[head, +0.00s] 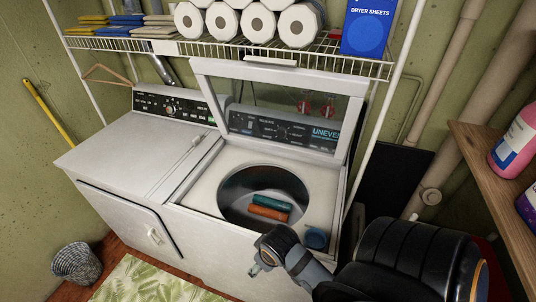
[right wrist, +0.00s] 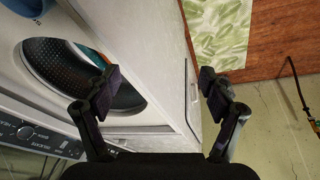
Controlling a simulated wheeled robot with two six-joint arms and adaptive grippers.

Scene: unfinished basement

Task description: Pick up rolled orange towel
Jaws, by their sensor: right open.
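The rolled orange towel (head: 268,213) lies in the open drum of the top-loading washer (head: 200,192). A rolled teal towel (head: 272,201) lies right behind it, close against it. My right gripper (head: 258,268) is in front of the washer's front edge, nearer to me than the orange towel and apart from it. In the right wrist view the right gripper (right wrist: 158,77) is open, with nothing between its fingers. That view shows the drum (right wrist: 65,75) on the left, with a small sliver of towel at its rim. My left gripper is not in view.
The washer lid (head: 275,105) stands raised behind the drum. A blue cap or cup (head: 316,238) sits on the washer's right front corner. A dryer (head: 135,155) stands to the left. A wire shelf (head: 230,50) hangs above, and a wooden shelf (head: 500,185) is at right.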

